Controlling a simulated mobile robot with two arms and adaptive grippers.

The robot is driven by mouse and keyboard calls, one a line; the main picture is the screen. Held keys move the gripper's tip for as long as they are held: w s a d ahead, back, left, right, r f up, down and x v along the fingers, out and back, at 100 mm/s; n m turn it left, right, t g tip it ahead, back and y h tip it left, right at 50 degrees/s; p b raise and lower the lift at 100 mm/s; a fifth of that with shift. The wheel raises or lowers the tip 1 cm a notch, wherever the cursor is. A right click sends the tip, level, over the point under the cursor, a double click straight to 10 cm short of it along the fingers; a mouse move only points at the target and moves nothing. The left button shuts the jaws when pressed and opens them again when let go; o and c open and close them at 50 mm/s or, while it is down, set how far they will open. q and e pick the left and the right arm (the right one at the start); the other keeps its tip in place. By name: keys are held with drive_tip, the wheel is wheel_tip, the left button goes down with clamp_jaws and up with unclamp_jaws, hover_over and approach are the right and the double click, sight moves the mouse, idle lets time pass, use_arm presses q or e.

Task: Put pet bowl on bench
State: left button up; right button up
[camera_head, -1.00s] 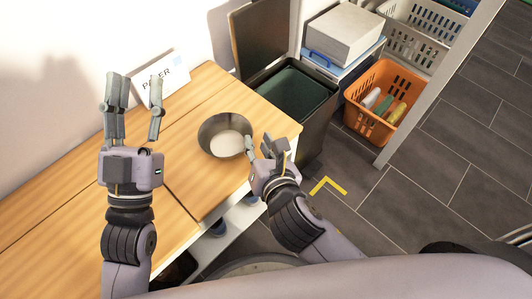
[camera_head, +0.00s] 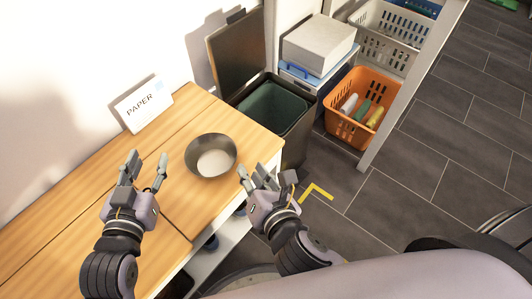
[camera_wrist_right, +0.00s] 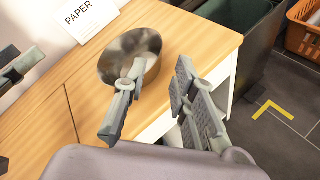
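The pet bowl (camera_head: 210,156) is a round grey metal bowl, upright on the wooden bench top (camera_head: 60,215) near its right end. It also shows in the right wrist view (camera_wrist_right: 124,45), partly behind a finger. My right gripper (camera_head: 265,176) is open and empty, just right of the bowl near the bench's front edge, apart from it in the head view. In the right wrist view my right gripper's fingers (camera_wrist_right: 158,82) are spread with nothing between them. My left gripper (camera_head: 146,171) is open and empty above the bench, to the left of the bowl.
A white PAPER sign (camera_head: 144,104) stands at the back of the bench. An open dark bin (camera_head: 300,135) stands beyond the bench's right end, with an orange basket (camera_head: 345,128) of items further right. Grey floor (camera_head: 420,165) is clear at the right.

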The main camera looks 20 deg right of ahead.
drive_tip(key=w+d+r+m+t, duration=0.1)
drive_tip(key=d+m, duration=0.3)
drive_tip(key=m, duration=1)
drive_tip(key=w+d+r+m+y, duration=0.1)
drive_tip(key=w+d+r+m, duration=0.2)
drive_tip(key=m, duration=1.1)
drive_tip(key=shift+w+d+r+t, duration=0.25)
drive_tip(key=shift+w+d+t, duration=0.15)
drive_tip(key=shift+w+d, duration=0.4)
drive_tip(key=shift+s+d, duration=0.1)
